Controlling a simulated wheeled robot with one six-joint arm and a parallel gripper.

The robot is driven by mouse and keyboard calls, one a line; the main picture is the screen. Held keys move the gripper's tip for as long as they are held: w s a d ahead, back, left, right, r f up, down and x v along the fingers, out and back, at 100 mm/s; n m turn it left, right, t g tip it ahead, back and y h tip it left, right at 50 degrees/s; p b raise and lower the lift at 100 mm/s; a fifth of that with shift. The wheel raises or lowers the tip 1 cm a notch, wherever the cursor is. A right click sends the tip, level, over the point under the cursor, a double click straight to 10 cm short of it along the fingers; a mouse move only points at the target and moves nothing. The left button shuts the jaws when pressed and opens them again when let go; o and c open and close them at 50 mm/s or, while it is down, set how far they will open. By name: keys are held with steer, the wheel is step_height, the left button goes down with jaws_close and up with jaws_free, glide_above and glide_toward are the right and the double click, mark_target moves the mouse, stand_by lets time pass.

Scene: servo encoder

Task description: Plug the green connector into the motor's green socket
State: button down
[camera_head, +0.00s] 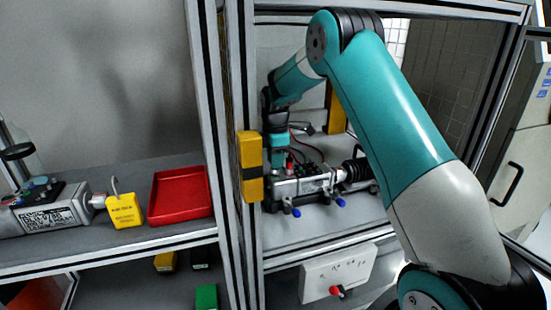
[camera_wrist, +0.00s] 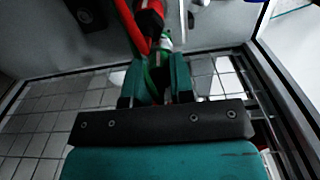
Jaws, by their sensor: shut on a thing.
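My gripper (camera_wrist: 155,72) is shut, with a green piece, seemingly the green connector (camera_wrist: 158,57), between its teal fingers. A red connector or cable (camera_wrist: 150,20) is just beyond the fingertips in the wrist view. In the head view my gripper (camera_head: 279,150) points down at the left end of the motor (camera_head: 305,184), which lies on the shelf of the right-hand bay. The green socket cannot be made out in either view. The held piece is hidden in the head view, and I cannot tell whether it touches the motor.
Red cables (camera_head: 308,150) rise behind the motor. Blue-tipped clamps (camera_head: 339,202) stand along its front. A yellow box (camera_head: 250,166) is on the frame post left of my gripper.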

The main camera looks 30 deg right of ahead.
steer(key=shift+f, duration=0.4)
stand_by(0.4)
steer(key=c, duration=0.9)
jaws_free()
step_height(320, 180, up, 8)
steer(key=shift+f+p, duration=0.2)
steer(key=shift+p, duration=0.15)
